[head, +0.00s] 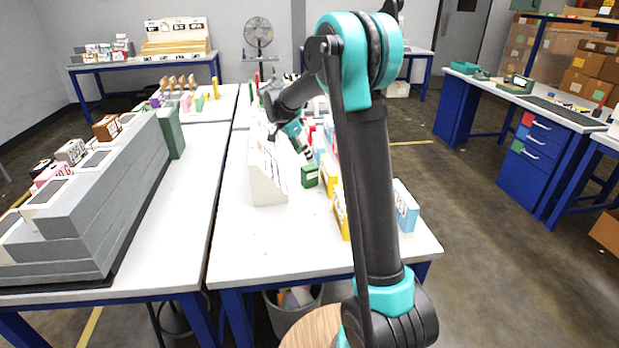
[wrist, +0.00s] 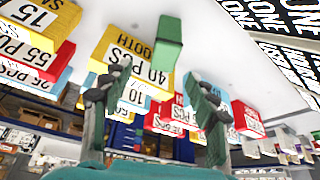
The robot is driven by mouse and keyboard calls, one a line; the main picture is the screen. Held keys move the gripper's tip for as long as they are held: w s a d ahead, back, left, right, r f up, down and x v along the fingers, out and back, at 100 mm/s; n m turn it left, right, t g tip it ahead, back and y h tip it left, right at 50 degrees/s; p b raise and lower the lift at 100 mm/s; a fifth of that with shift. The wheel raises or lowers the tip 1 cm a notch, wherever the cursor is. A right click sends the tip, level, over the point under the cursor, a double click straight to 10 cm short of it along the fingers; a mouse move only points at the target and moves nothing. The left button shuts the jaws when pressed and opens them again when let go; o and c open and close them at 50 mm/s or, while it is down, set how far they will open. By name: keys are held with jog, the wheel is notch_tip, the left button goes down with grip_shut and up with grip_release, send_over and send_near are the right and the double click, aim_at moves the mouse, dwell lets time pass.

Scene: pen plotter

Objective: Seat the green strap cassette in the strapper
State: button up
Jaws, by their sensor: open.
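A green block (head: 310,175), which looks like the strap cassette, stands on the white middle table beside a white panel. In the wrist view the green block (wrist: 168,45) shows beyond my fingertips, roughly between them in the picture, with a clear gap at both sides. My gripper (head: 303,148) is above and slightly behind the block in the head view; in the wrist view the gripper (wrist: 163,80) is open, with nothing between its fingers. I cannot pick out the strapper with certainty.
Yellow (head: 340,208), blue (head: 405,206) and red boxes crowd the table around and right of the block. The white panel (head: 267,178) stands close on its left. A stepped grey rack (head: 95,205) fills the left table. The middle table's front is bare.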

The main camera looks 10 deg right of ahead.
aim_at(309, 167)
jog(key=x, duration=0.3)
jog(key=shift+f, duration=0.2)
jog(key=shift+w+x, duration=0.15)
jog(key=shift+x, duration=1.1)
jog(key=shift+w+x, duration=0.2)
jog(key=shift+x, duration=1.1)
jog(key=shift+a, duration=0.15)
grip_shut()
jog(key=shift+r, duration=0.1)
